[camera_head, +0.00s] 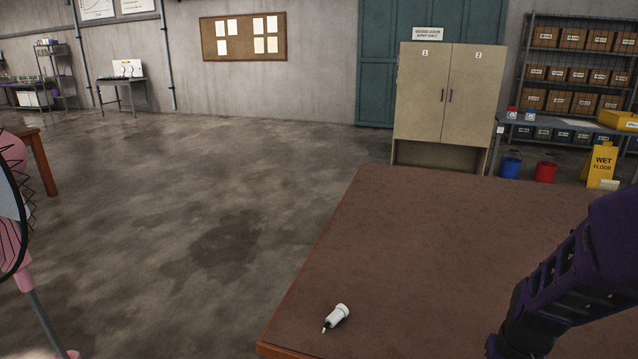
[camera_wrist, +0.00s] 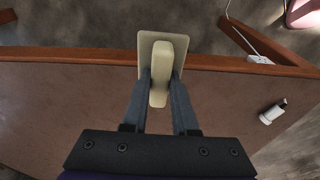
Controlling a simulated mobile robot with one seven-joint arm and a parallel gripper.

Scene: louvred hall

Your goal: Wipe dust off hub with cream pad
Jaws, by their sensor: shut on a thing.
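In the wrist view, my gripper (camera_wrist: 161,82) is shut on the raised grip of a cream pad (camera_wrist: 147,42). The pad's flat plate shows beyond the fingertips, over the wooden edge of the brown table; I cannot tell its height or whether it touches anything. Its underside is hidden. In the head view only my purple arm shows at the lower right; the gripper and pad are out of view. A small white object with a cord (camera_wrist: 260,59) shows near the table edge in the wrist view. I cannot tell whether it is the hub. No dust can be made out.
A small white bottle-like object (camera_head: 338,315) lies near the left edge of the brown table (camera_head: 450,235), which is otherwise mostly bare. A pink-and-black round thing on a stand (camera_head: 12,205) is cut off at the far left. Open floor lies left of the table.

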